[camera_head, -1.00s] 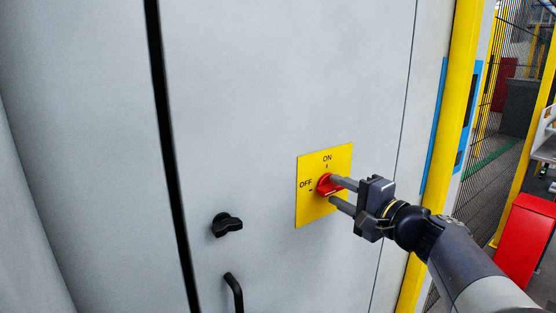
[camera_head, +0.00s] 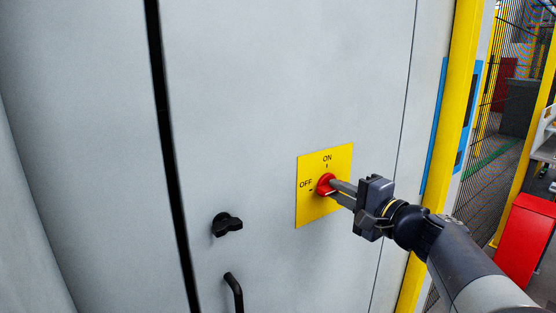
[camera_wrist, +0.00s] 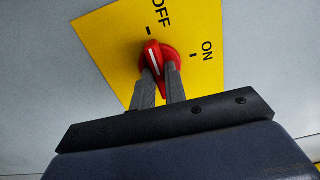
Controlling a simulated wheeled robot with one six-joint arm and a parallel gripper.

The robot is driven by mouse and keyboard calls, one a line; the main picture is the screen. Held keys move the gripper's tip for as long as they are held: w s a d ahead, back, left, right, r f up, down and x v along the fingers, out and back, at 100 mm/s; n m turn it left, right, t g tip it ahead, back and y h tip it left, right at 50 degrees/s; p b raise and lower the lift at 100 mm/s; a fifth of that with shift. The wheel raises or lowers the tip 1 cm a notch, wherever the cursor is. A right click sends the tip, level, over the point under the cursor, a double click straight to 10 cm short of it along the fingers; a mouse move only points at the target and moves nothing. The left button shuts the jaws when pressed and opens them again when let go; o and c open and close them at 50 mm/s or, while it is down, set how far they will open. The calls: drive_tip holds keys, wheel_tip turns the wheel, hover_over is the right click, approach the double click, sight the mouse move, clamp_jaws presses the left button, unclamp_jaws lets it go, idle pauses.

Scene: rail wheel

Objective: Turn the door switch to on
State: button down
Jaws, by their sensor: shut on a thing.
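The door switch is a red knob (camera_head: 324,182) on a yellow plate (camera_head: 312,212) marked ON at the top and OFF at the left. In the wrist view, the knob (camera_wrist: 171,56) has a white line that points toward the OFF mark. My gripper (camera_head: 335,188) reaches the knob from the right, with its fingers close together. In the wrist view, the fingers of my gripper (camera_wrist: 161,76) are shut on the knob's raised handle and hide its lower part.
The plate is on a grey cabinet door (camera_head: 280,80). A black latch knob (camera_head: 227,225) and a black handle (camera_head: 234,293) stick out to the lower left. A yellow post (camera_head: 451,130) and wire fence (camera_head: 497,70) stand at the right, with a red box (camera_head: 525,240) beyond.

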drive_tip(key=shift+m+p, duration=1.1)
drive_tip(key=shift+m, duration=1.2)
drive_tip(key=shift+m+p, duration=1.4)
drive_tip(key=shift+m, duration=0.9)
